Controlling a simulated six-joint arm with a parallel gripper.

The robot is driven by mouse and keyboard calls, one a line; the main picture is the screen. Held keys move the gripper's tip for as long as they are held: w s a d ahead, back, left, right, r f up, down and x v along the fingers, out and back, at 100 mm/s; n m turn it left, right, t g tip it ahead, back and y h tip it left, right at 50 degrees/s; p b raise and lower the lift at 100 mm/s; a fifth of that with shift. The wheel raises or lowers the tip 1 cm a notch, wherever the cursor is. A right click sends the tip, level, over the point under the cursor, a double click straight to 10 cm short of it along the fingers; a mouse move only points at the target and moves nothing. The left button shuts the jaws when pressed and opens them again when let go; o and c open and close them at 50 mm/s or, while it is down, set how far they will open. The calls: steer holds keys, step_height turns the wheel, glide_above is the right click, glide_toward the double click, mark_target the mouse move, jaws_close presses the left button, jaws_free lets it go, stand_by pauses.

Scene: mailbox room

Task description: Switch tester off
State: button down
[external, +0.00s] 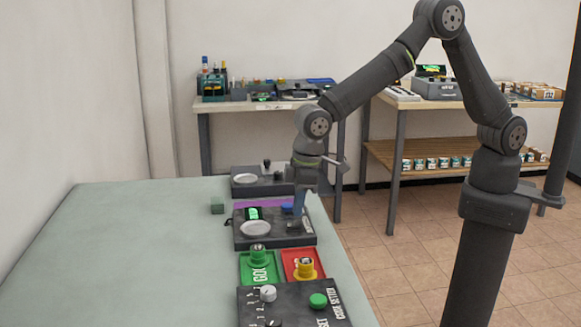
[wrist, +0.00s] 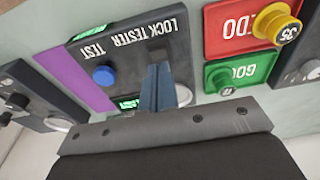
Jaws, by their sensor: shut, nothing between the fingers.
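The lock tester (external: 270,242) is a dark box on the pale table, with a white dish (external: 255,229), a lit green display (external: 253,213) and a blue button (external: 287,208). In the wrist view the lock tester (wrist: 125,50) shows its printed name and the word TEST near the blue button (wrist: 103,75). My gripper (external: 297,222) is shut and empty, pointing down over the tester's right part. In the wrist view my gripper (wrist: 158,68) covers part of the panel between the blue button and the dish.
A green tray (external: 246,266) with a green piece and a red tray (external: 316,273) with a yellow piece lie in front of the tester. The code setter (external: 283,310) is nearer. Another dark panel (external: 262,185) stands behind.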

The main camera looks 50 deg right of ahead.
mark_target(299, 222)
steer(key=shift+f, duration=1.15)
stand_by(0.6)
steer(key=shift+r, duration=3.55)
steer(key=shift+f, duration=0.1)
step_height(299, 222, down, 7)
steer(key=shift+r, duration=0.1)
steer(key=shift+r, duration=0.1)
